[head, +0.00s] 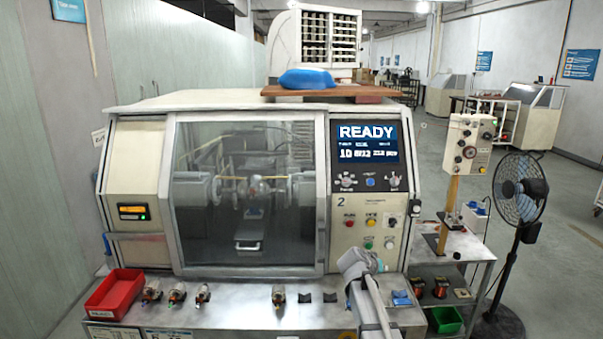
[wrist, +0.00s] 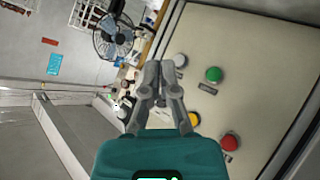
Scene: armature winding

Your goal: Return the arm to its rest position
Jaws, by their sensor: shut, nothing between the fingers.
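My gripper (wrist: 160,70) shows in the wrist view with its two grey fingers together and nothing between them. In the wrist view it stands in front of the machine's control panel (wrist: 235,45), whose green button (wrist: 213,74), red button (wrist: 230,142) and yellow button (wrist: 194,118) show around the fingers. I cannot tell the exact gap to the panel. In the head view my arm rises from the bottom edge in front of the panel's lower part, and its fingers are hard to make out there.
The winding machine's (head: 140,186) window is closed and its screen (head: 367,143) reads READY. On the front ledge are a red bin (head: 115,294), several armatures (head: 151,291) and a blue part (head: 401,298). A side cart (head: 465,245) and a fan (head: 520,188) stand at right.

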